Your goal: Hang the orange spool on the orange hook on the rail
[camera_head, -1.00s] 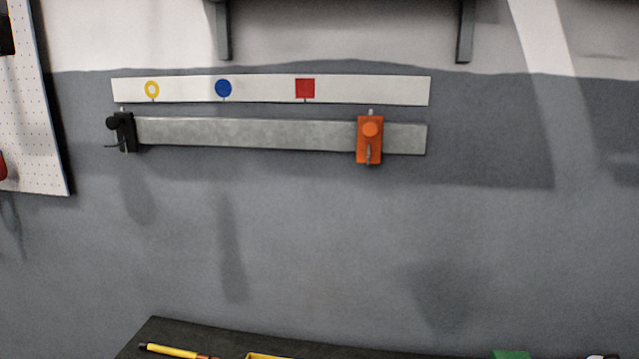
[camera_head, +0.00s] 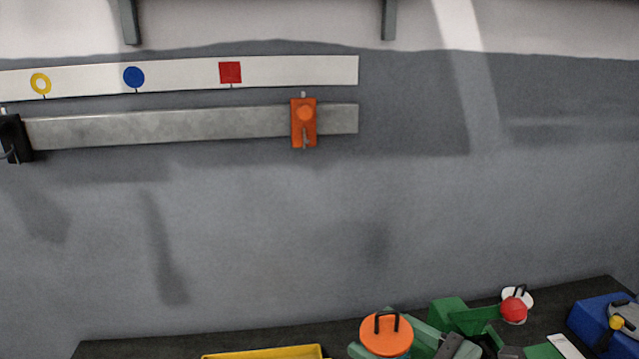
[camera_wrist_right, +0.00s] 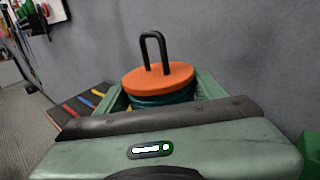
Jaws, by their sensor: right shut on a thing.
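The orange spool (camera_head: 387,335) has an orange round top and a black loop handle standing up from it. It is at the bottom of the head view, low in front of the table's back edge. In the right wrist view the spool (camera_wrist_right: 158,78) is upright between the green fingers, with dark teal wound below its top. My right gripper (camera_head: 390,342) is shut on the spool. The orange hook (camera_head: 304,122) is on the grey metal rail (camera_head: 170,127), near its right end, above and left of the spool. My left gripper is not in view.
A black hook (camera_head: 14,138) is at the rail's left end. A white strip (camera_head: 300,72) with colored marks runs above the rail. A yellow tray (camera_head: 265,353) and a blue box (camera_head: 592,322) are on the dark table (camera_head: 150,346). The wall below the rail is clear.

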